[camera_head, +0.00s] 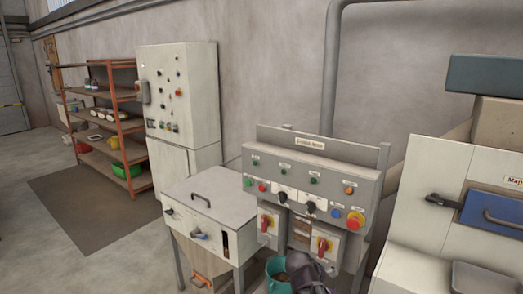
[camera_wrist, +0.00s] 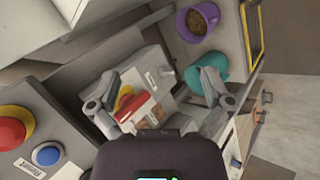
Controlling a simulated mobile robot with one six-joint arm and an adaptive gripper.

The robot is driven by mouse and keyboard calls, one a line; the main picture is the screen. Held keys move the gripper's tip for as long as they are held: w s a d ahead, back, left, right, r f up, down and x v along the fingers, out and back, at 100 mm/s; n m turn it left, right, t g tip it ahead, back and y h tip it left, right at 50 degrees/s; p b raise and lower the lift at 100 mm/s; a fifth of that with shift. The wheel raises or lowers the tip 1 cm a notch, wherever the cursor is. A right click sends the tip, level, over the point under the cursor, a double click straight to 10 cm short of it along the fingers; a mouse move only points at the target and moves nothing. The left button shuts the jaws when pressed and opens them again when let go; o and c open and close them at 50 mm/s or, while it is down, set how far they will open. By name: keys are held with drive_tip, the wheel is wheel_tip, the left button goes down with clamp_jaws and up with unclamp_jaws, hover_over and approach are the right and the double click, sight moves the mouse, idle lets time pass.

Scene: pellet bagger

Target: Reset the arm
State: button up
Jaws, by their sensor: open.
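My gripper (camera_wrist: 158,76) is open and empty in the wrist view, with its fingers spread on both sides of a box with a red rotary switch (camera_wrist: 128,103). I cannot tell how far the switch is from the fingers. In the head view, a dark part of my arm shows at the bottom, in front of the control panel (camera_head: 325,155). A blue button labelled Reset (camera_wrist: 47,155) and a red emergency button (camera_wrist: 12,128) lie at the left of the wrist view.
A teal container (camera_wrist: 207,68) and a purple cup of pellets (camera_wrist: 195,22) stand close by the gripper. A white machine (camera_head: 211,205) stands left of the panel, another machine (camera_head: 420,215) right. A tall cabinet (camera_head: 182,95) and shelves (camera_head: 118,125) stand behind. Floor is open at far left.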

drive_tip(key=s+a+f+m+g+y, duration=0.3)
drive_tip(key=s+f+m+g+y, duration=0.1)
drive_tip(key=s+y, duration=0.3)
drive_tip(key=shift+s+f+m, duration=0.25)
drive_tip(key=shift+s+m, duration=0.35)
drive_tip(key=shift+s, duration=0.35)
